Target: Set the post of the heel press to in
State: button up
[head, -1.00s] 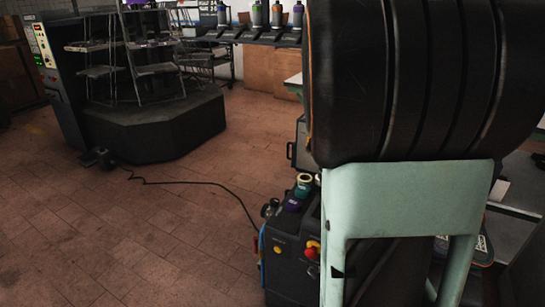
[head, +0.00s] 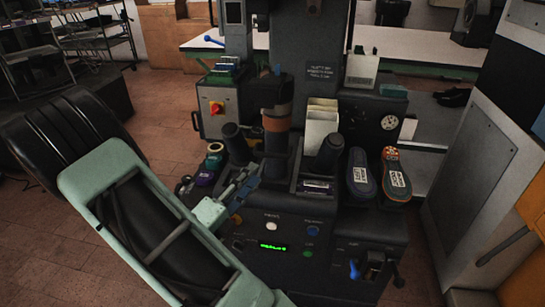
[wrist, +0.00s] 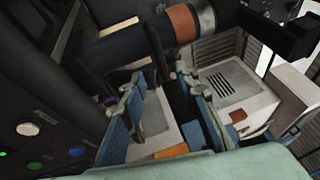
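The heel press (head: 290,235) stands in the middle of the head view, with a dark front panel, buttons and a green display. Its post seems to be the upright dark column with an orange-brown band (head: 277,122). In the wrist view the banded post (wrist: 182,24) crosses the top, lying sideways in the picture. My gripper (head: 248,180) is in front of the press, just left of the post's lower part. In the wrist view my gripper (wrist: 160,86) has its two blue-padded fingers apart, with nothing held between them. Whether a finger touches the post I cannot tell.
Two dark stubby cylinders (head: 329,154) flank the post. Shoe soles (head: 397,174) lie to the right, beside a pressure gauge (head: 389,122). A box with a red switch (head: 216,107) stands at the left. A grey cabinet (head: 475,165) bounds the right.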

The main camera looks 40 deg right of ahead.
aim_at(269, 157)
jog(key=b+x, duration=0.1)
jog(key=x, duration=0.8)
jog(key=shift+d+r, duration=0.1)
jog(key=shift+d, duration=0.15)
grip_shut()
